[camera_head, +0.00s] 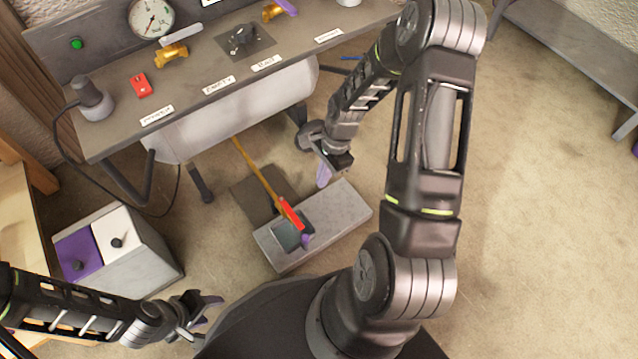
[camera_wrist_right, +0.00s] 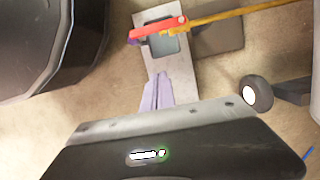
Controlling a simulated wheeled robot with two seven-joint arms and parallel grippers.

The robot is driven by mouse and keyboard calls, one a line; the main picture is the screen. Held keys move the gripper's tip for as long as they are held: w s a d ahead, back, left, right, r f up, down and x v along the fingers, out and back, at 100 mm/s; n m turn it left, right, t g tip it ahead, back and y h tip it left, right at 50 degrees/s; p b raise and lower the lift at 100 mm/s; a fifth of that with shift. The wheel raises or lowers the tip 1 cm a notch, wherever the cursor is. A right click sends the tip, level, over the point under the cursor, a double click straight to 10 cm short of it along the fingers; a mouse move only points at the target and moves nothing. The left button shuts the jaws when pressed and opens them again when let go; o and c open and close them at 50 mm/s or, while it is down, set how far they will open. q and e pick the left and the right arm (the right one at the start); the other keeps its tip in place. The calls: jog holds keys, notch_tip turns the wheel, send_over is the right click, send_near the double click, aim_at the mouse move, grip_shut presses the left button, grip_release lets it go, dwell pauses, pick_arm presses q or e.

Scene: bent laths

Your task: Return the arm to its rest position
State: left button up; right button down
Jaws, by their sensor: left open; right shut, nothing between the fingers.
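My right gripper (camera_head: 323,174) hangs in the middle of the head view, its arm coming down from the upper right. Its purple fingers (camera_wrist_right: 157,93) are shut with nothing between them, in front of the grey block in the right wrist view. My left gripper (camera_head: 211,306) is open and empty at the lower left of the head view. The right gripper is apart from the red-ended yellow lath (camera_head: 262,176), which leans down onto the grey block (camera_head: 345,205). The lath's red part (camera_wrist_right: 158,29) also shows in the right wrist view.
A workbench (camera_head: 190,85) with a gauge (camera_head: 151,18), brass valves and labels stands at the back. A large pale cylinder (camera_head: 240,108) is under its front edge. A box with purple and white lids (camera_head: 145,262) stands at left.

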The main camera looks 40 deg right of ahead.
jog(key=shift+r, duration=0.25)
jog(key=shift+w, duration=0.1)
dwell(0.4)
